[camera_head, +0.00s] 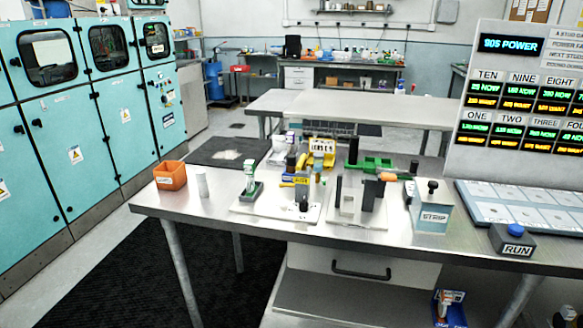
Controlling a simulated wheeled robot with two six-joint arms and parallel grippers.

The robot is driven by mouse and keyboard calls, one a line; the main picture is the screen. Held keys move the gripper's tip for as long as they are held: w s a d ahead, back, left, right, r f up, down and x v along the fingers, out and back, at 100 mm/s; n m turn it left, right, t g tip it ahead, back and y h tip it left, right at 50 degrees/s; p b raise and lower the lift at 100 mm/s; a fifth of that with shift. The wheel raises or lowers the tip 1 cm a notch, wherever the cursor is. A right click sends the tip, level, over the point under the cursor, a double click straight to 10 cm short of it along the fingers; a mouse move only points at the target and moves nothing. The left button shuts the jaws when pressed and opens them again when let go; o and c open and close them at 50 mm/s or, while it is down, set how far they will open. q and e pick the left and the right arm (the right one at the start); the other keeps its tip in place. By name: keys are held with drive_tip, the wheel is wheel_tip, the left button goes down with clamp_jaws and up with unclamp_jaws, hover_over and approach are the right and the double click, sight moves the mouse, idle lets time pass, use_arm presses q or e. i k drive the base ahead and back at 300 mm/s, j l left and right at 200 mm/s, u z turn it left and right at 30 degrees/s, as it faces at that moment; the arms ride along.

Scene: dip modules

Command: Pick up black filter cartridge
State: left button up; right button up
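Several dark upright pieces stand on the steel table (225,205), and I cannot tell for sure which is the black filter cartridge. A black cylinder (353,150) stands at the left end of a green holder (375,164). A shorter dark cylinder (291,162) stands left of the yellow labelled holder (321,153). A small dark cylinder (414,167) is right of the green holder. Dark upright plates or blocks (368,194) stand on a white base in the middle. Neither of my grippers is in view.
An orange bin (171,176) and a white cylinder (202,184) stand at the table's left end. A STRIP box (431,208), a RUN button (512,240) and a display panel (524,120) stand at the right. The table's front left is clear.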

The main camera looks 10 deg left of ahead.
sight(290, 158)
drive_tip(key=z, duration=0.25)
drive_tip(key=j+z, duration=1.05)
drive_tip(key=j, duration=0.15)
